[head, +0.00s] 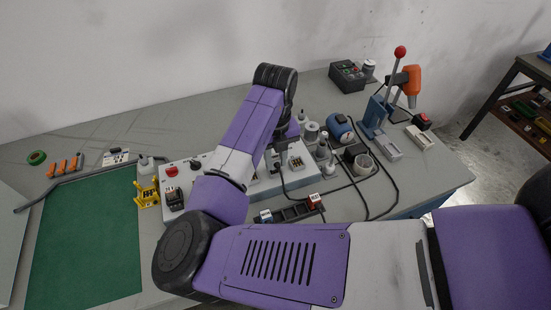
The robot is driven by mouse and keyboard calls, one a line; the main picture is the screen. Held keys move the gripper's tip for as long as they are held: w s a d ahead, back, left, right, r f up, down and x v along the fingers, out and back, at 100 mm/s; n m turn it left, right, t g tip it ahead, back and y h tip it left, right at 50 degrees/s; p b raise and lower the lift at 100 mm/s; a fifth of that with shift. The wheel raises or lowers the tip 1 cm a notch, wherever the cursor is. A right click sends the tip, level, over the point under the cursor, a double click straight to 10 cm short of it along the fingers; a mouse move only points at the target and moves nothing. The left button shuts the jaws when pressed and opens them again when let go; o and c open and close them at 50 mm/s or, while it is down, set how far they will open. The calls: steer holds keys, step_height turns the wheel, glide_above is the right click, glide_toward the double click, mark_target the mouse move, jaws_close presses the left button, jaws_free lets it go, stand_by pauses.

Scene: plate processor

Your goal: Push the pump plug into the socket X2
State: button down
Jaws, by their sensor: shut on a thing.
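My gripper (271,158) is mostly hidden behind my purple arm, low over the grey panel box (225,160). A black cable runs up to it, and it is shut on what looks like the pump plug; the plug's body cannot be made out. I cannot tell whether the plug touches a socket. A black socket strip (293,212) lies in front of the box, with a white tag at its left end and a red tag at its right. The lettering is too small to read, so I cannot tell which socket is X2. A blue motor-like unit (340,128) stands behind to the right.
A yellow stand (147,192) and a green mat (88,238) lie to the left. A lever press (376,112) stands farther right.

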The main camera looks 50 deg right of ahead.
steer(key=shift+f+b, duration=0.45)
steer(key=shift+f, duration=0.2)
steer(key=c, duration=1.1)
jaws_free()
steer(key=shift+r+b, duration=0.45)
steer(key=shift+r, duration=3.45)
